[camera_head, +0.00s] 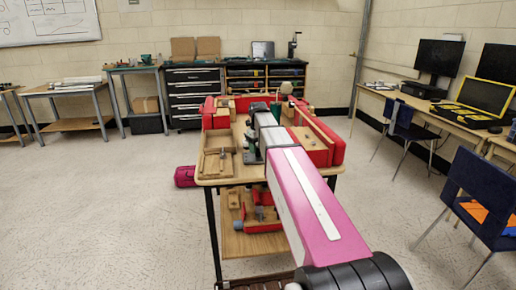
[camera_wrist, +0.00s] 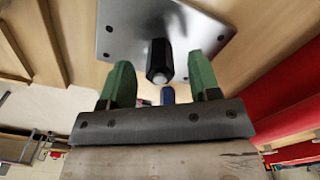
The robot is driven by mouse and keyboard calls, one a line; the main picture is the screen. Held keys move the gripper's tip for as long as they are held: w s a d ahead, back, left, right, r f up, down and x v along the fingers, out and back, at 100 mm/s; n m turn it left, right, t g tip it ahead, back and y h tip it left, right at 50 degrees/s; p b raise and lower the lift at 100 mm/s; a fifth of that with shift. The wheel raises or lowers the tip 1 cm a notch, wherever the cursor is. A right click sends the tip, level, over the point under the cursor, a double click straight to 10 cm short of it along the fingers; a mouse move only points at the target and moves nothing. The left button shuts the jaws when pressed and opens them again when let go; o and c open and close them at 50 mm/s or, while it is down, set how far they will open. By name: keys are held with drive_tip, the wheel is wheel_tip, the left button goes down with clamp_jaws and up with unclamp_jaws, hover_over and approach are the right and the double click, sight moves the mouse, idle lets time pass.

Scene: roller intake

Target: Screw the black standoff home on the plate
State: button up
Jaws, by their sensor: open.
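In the wrist view the black standoff (camera_wrist: 158,62) stands on the grey metal plate (camera_wrist: 120,33), with a pale tip at its free end. My gripper (camera_wrist: 160,78) is open, its two green fingers on either side of the standoff. Gaps show between each finger and the standoff, so the fingers do not appear to touch it. A small blue piece (camera_wrist: 167,96) shows beyond the standoff, partly hidden by the gripper body. Whether the standoff is seated fully against the plate I cannot tell. In the head view my arm hides the standoff and the plate.
The wooden worktable (camera_head: 238,180) carries red blocks (camera_head: 325,145) on its right and a wooden tray (camera_head: 217,165) at its left. A lower shelf (camera_head: 250,243) holds more parts. A blue chair (camera_head: 483,195) stands at the right.

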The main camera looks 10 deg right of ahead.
drive_tip(key=n, duration=0.6)
drive_tip(key=shift+n, duration=0.3)
drive_tip(key=n, duration=1.7)
clamp_jaws()
drive_tip(key=m, duration=0.4)
drive_tip(key=shift+m, duration=0.3)
drive_tip(key=shift+m, duration=1)
